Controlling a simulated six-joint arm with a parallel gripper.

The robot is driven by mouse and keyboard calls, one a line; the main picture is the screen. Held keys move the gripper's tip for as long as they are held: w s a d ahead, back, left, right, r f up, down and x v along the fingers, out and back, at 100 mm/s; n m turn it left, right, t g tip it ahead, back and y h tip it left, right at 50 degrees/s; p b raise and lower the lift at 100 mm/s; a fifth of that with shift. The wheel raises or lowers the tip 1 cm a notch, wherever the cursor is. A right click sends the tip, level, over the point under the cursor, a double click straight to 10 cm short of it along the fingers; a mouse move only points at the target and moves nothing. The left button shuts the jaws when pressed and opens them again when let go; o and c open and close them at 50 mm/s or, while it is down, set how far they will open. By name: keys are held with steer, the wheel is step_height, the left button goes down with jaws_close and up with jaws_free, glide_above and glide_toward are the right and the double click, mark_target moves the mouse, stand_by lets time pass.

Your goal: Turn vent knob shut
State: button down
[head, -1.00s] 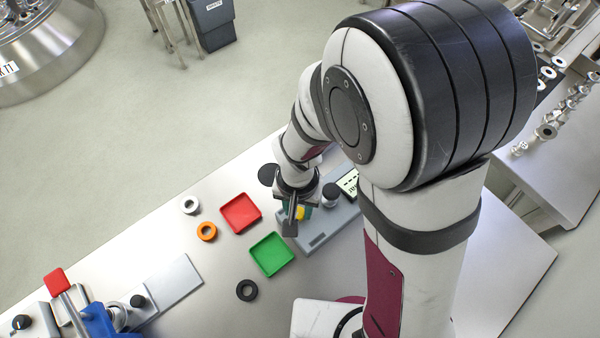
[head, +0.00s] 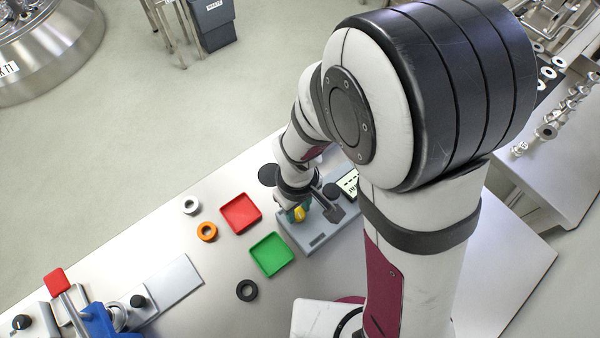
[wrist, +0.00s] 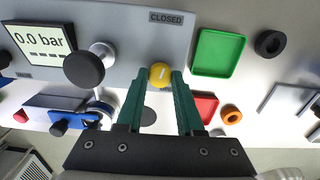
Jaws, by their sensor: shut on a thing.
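The yellow vent knob (wrist: 159,74) stands on a grey panel (wrist: 130,25). In the wrist view it sits between the two green fingers of my gripper (wrist: 157,82), which are shut on it. A white mark on the knob points roughly toward the CLOSED label (wrist: 166,18) printed on the panel. In the head view the knob (head: 300,214) shows beside my gripper (head: 299,207), at the left end of the panel. The fingertips are partly hidden there.
A display (wrist: 38,43) reads 0.0 bar, near a black round knob (wrist: 84,69) on a metal stem. A green tray (head: 271,254), a red tray (head: 240,228), an orange ring (head: 207,240) and a black ring (head: 247,291) lie left of the panel.

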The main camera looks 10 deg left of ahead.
mark_target(298, 212)
steer(key=shift+n, duration=1.5)
steer(key=c, duration=0.5)
jaws_free()
steer(key=shift+c, duration=0.2)
step_height(298, 212, up, 16)
steer(key=shift+f, duration=0.1)
